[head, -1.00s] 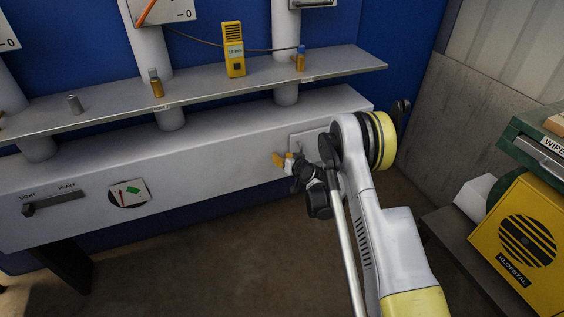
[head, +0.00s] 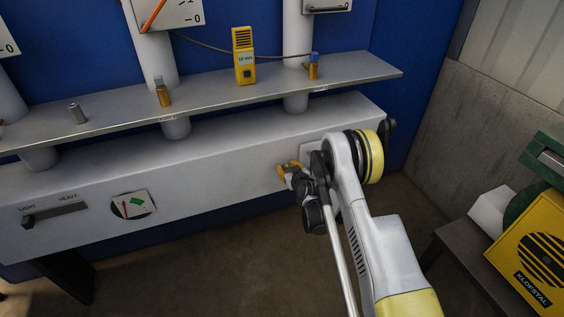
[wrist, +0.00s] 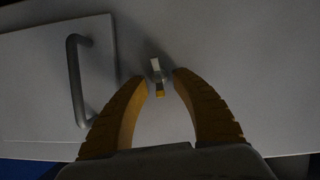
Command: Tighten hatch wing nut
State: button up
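The wing nut (wrist: 157,75) is small, with a pale upper part and a yellow lower part, and sits on the light grey panel in the wrist view. My gripper (wrist: 161,84) is open, with one curved yellow finger on each side of the nut and a gap to both tips. Whether the tips reach the nut's depth I cannot tell. The hatch plate (wrist: 35,75) with a bar handle (wrist: 77,80) lies left of the nut. In the head view my gripper (head: 289,173) is at the panel front and hides the nut; only part of the hatch (head: 307,152) shows.
A shelf (head: 215,97) with a yellow meter (head: 244,56) and small metal fittings runs above the panel (head: 225,175). A light/heavy slot lever (head: 55,213) and a round dial (head: 133,204) are at left. A yellow case (head: 540,250) stands at right. The floor below is clear.

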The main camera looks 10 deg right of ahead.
jog(key=shift+w, duration=0.1)
jog(key=shift+s, duration=0.2)
grip_shut()
jog(key=shift+d+y, duration=0.1)
jog(key=shift+y, duration=0.2)
jog(key=m+y, duration=0.1)
jog(key=m, duration=0.2)
jog(key=shift+w+d+y, duration=0.1)
jog(key=shift+d+y, duration=0.2)
jog(key=shift+y, duration=0.1)
jog(key=m+y, duration=0.1)
jog(key=m, duration=0.1)
jog(key=m+y, duration=0.1)
jog(key=m, duration=0.1)
jog(key=shift+d+f, duration=0.15)
jog(key=shift+d, duration=0.05)
jog(key=shift+y, duration=0.3)
